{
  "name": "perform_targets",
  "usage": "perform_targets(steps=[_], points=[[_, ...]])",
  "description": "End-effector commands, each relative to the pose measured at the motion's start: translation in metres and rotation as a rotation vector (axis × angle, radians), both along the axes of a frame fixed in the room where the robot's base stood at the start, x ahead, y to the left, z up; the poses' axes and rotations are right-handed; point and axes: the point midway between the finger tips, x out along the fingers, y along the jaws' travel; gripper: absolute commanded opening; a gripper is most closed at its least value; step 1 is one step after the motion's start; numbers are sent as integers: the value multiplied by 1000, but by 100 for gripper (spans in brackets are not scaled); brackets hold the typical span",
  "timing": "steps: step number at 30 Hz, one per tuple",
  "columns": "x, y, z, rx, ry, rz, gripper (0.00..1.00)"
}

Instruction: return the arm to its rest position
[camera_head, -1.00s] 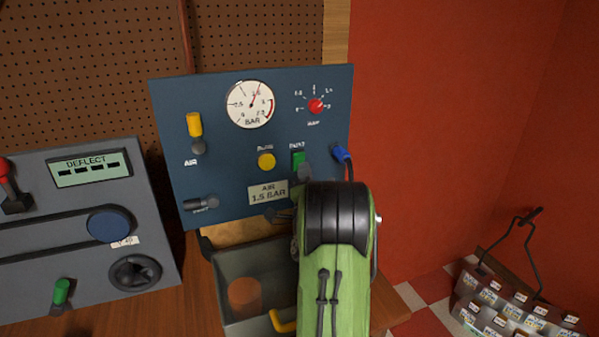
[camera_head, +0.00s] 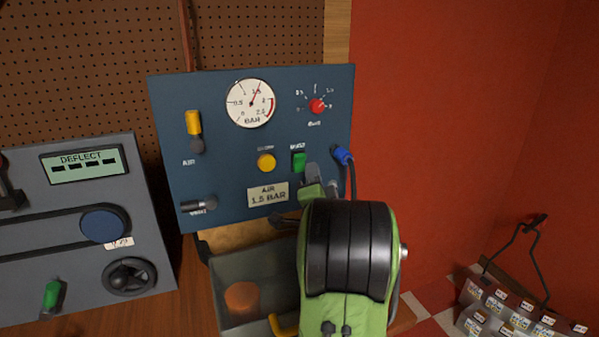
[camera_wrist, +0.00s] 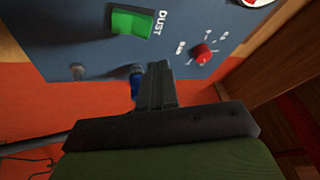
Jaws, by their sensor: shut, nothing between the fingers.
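My arm, green with a black ribbed joint, rises from the lower edge of the head view, right of centre, and covers part of the blue panel's lower right. My gripper (camera_wrist: 157,82) shows in the wrist view as two dark fingers together, with nothing between them. It is in front of the panel's lower right part, by the blue hose fitting, below the green DUST button (camera_wrist: 131,21). In the head view my gripper (camera_head: 312,178) shows only in part above the joint, just right of and below the green button (camera_head: 299,161). Whether it touches the panel I cannot tell.
The blue panel (camera_head: 225,160) carries a gauge (camera_head: 250,103), a red knob (camera_head: 317,106), a yellow button (camera_head: 266,162) and a blue hose fitting (camera_head: 343,154). A grey DEFLECT unit (camera_head: 75,225) stands left. A clear bin (camera_head: 225,275) is below. A rack of labelled packs (camera_head: 505,310) is lower right.

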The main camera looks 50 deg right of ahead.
Motion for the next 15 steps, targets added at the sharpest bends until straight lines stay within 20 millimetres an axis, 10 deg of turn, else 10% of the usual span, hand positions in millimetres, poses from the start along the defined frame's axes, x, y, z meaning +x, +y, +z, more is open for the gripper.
perform_targets(steps=[11,15], points=[[4,4,2,-1,13,11,0],[44,66,16,-24,214,158,0]])
